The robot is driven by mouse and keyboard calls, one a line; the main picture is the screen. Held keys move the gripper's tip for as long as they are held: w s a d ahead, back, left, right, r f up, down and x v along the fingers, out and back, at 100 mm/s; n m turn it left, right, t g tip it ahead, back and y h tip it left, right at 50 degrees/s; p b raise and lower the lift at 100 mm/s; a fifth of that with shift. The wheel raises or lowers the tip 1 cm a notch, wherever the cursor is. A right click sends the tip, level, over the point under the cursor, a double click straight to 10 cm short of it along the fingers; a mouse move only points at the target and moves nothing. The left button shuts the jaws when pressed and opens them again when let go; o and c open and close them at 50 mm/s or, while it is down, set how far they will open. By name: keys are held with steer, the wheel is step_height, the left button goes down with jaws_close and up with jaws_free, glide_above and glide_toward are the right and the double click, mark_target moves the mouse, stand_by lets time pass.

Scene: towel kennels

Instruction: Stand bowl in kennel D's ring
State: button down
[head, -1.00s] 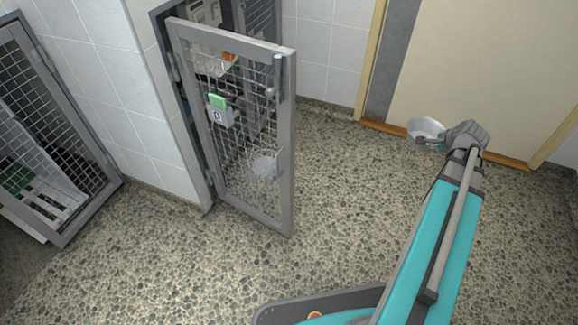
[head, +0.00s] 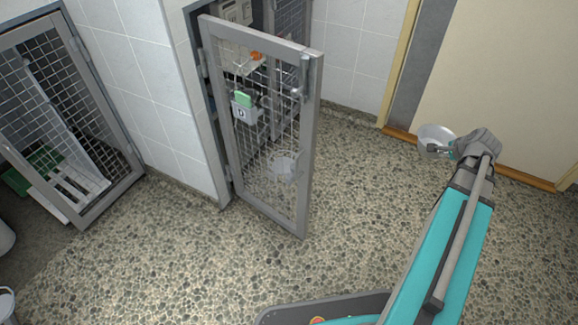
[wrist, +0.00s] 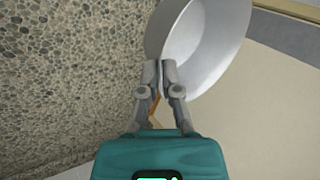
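A silvery metal bowl (head: 437,138) is held by its rim in my gripper (head: 452,150), out to the right in front of the pale door. In the wrist view the bowl (wrist: 205,40) is tilted, and the two fingertips of my gripper (wrist: 160,68) close on its near wall. Kennel D's mesh door (head: 312,150) stands open, with a "D" tag (head: 241,113) on it. The ring (head: 284,165) is low on this door, near its free edge, and looks empty. The bowl is well to the right of the ring and apart from it.
A second kennel (head: 110,150) with a mesh door is at the left, a white slatted board inside. Pails (head: 5,303) show at the lower left edge. A pale door (head: 500,90) stands behind my arm. The pebbled floor (head: 200,270) is clear between.

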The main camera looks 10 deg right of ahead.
steer(key=w+a+f+n+g+y+b, duration=0.1)
steer(key=w+a+f+n+y+b, duration=0.2)
steer(key=w+a, duration=0.55)
steer(key=w+a+f+n+g+y+b, duration=0.1)
steer(key=w+a+f+n+y+b, duration=0.15)
steer(key=w+a+n, duration=0.4)
steer(key=w+a+f+n+g+b, duration=0.1)
steer(key=w+a+n, duration=0.1)
steer(key=a, duration=0.6)
steer(key=w+a+f+n+g+y+b, duration=0.1)
steer(key=w+a+f+n+g, duration=0.1)
steer(key=a, duration=0.7)
steer(key=w+a+f+n+g+y+b, duration=0.1)
steer(key=w+a+n, duration=0.3)
steer(key=a, duration=0.5)
steer(key=shift+w+a+f+g+b, duration=0.2)
steer(key=shift+w+f+g+b, duration=0.2)
steer(key=shift+w+f+b, duration=0.25)
steer(key=shift+s+n, duration=0.15)
steer(key=shift+n, duration=0.1)
steer(key=shift+d+y+b, duration=0.1)
steer(key=shift+y+b, duration=0.3)
steer(key=shift+y, duration=0.15)
steer(key=shift+f, duration=0.15)
step_height(320, 180, down, 6)
steer(key=b, duration=0.6)
